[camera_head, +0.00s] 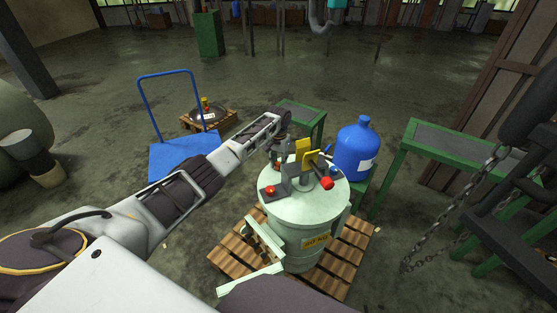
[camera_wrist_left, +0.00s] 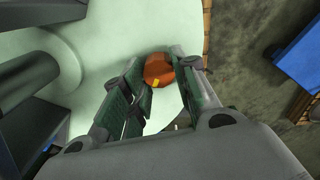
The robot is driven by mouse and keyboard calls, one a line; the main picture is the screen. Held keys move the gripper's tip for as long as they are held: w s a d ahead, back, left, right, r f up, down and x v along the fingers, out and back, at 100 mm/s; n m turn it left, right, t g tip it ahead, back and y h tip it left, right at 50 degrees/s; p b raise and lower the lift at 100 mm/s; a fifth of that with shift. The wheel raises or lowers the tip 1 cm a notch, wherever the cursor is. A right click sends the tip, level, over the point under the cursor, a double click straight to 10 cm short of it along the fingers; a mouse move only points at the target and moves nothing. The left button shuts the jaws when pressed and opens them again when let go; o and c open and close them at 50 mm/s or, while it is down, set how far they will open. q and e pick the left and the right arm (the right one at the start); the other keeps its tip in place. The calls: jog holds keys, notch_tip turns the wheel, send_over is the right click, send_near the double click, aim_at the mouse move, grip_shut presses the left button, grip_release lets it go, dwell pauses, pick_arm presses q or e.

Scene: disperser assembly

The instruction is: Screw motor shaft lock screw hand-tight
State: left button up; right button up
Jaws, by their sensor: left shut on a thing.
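The pale green disperser vessel (camera_head: 300,215) stands on a wooden pallet, with the motor parts and yellow plates (camera_head: 305,153) on its lid. My left gripper (camera_head: 279,157) reaches in from the left, over the far left part of the lid. In the left wrist view, an orange-red screw knob (camera_wrist_left: 158,68) with a small yellow mark sits between the fingertips of my left gripper (camera_wrist_left: 163,84), which is shut on it. The knob's shank and thread are hidden. The pale green lid (camera_wrist_left: 105,50) shows behind it. My right gripper is not in view.
Red knobs (camera_head: 327,183) also show on the lid. A blue drum (camera_head: 356,148) stands right behind the vessel, and a green-framed table (camera_head: 455,140) is farther right. Hanging chains (camera_head: 450,220) are at right. A blue trolley (camera_head: 180,155) stands at left. Open floor lies behind.

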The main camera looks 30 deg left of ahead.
pick_arm(q)
jog(key=shift+m+p, duration=0.55)
jog(key=shift+m, duration=0.55)
jog(key=shift+d+m+p, duration=0.1)
jog(key=shift+m+p, duration=0.35)
jog(key=shift+m, duration=0.55)
jog(key=m+p, duration=0.1)
jog(key=m, duration=0.3)
jog(key=shift+s+d, duration=0.1)
jog(key=m, duration=0.3)
jog(key=shift+p, duration=0.3)
jog(key=m, duration=0.2)
jog(key=shift+s+m, duration=0.1)
jog(key=shift+m, duration=2.8)
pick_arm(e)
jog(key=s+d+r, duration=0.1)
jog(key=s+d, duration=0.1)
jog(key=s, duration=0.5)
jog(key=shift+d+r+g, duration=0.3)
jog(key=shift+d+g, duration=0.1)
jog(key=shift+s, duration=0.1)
